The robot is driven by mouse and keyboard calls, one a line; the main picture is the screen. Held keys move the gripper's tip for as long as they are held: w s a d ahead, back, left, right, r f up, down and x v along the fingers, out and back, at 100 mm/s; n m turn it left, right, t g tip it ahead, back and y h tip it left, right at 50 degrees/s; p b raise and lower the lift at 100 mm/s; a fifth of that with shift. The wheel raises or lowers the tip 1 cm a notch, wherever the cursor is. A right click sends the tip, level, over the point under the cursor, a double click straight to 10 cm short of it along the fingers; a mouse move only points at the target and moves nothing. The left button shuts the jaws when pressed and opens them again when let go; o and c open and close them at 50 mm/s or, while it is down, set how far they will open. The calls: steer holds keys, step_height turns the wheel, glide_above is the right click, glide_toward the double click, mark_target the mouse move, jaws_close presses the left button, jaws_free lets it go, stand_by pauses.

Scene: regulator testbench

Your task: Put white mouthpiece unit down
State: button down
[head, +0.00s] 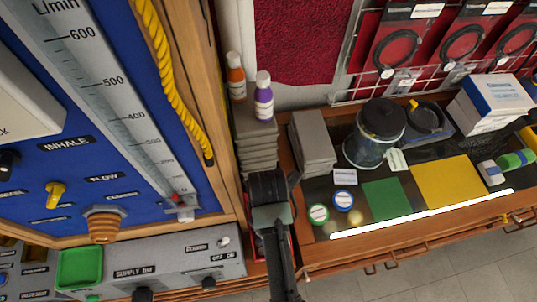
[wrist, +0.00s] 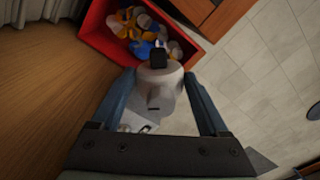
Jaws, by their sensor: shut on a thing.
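In the wrist view, the white mouthpiece unit (wrist: 160,92) is a pale, rounded piece with a black part at its far end. It sits between the two blue-grey fingers of my gripper (wrist: 158,78), which are shut on it. A red bin (wrist: 102,50) lies beyond the fingertips, towards the upper left, with blue, yellow and white pieces inside. In the head view, my dark arm reaches up the lower middle and hides the mouthpiece unit. A sliver of red shows beside the arm there.
Left of my arm is the blue flow panel (head: 60,130) above a grey supply box (head: 170,262). On the right, a wooden counter holds a dark-lidded jar (head: 380,135), a green mat (head: 386,199) and a yellow mat (head: 447,181). Orange and purple bottles (head: 264,100) stand behind.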

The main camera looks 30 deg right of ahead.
step_height(320, 180, down, 5)
steer(key=shift+s+r+p, duration=0.15)
steer(key=shift+p, duration=0.3)
steer(key=shift+f, duration=0.2)
steer(key=shift+w+f, duration=0.25)
steer(key=shift+f, duration=0.05)
jaws_free()
steer(key=shift+f, duration=0.15)
step_height(320, 180, up, 12)
steer(key=shift+r+b, duration=0.2)
steer(key=shift+b, duration=0.1)
